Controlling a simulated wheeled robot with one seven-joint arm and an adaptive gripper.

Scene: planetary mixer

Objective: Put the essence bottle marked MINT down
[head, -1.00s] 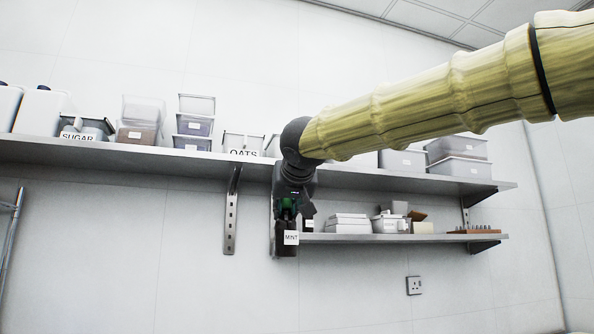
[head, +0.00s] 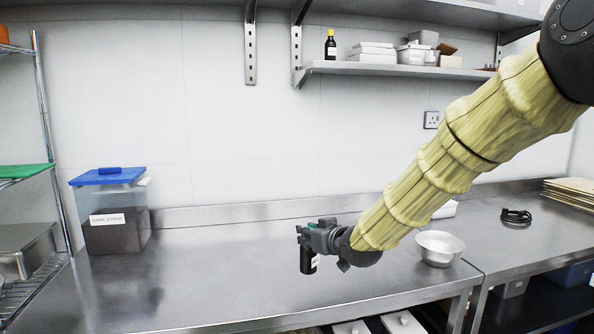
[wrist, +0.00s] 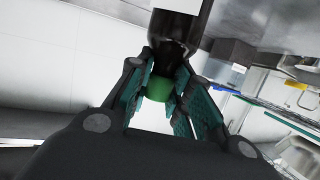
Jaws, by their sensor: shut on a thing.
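The dark essence bottle (head: 308,262) with a white label hangs from my gripper (head: 306,236) in the head view, over the steel worktop (head: 220,262). Its label is turned aside and cannot be read now. In the wrist view the dark bottle (wrist: 175,32) and its green cap (wrist: 158,88) show between the green-padded fingers of my gripper (wrist: 165,95), which are shut on its top end. The bottle looks upright. I cannot tell whether its base touches the worktop.
A metal bowl (head: 439,248) stands to the right of my gripper. A blue-lidded bin (head: 112,212) stands at the worktop's left end. Another dark bottle with a yellow cap (head: 330,46) stands on the wall shelf (head: 400,71). The worktop between bin and gripper is clear.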

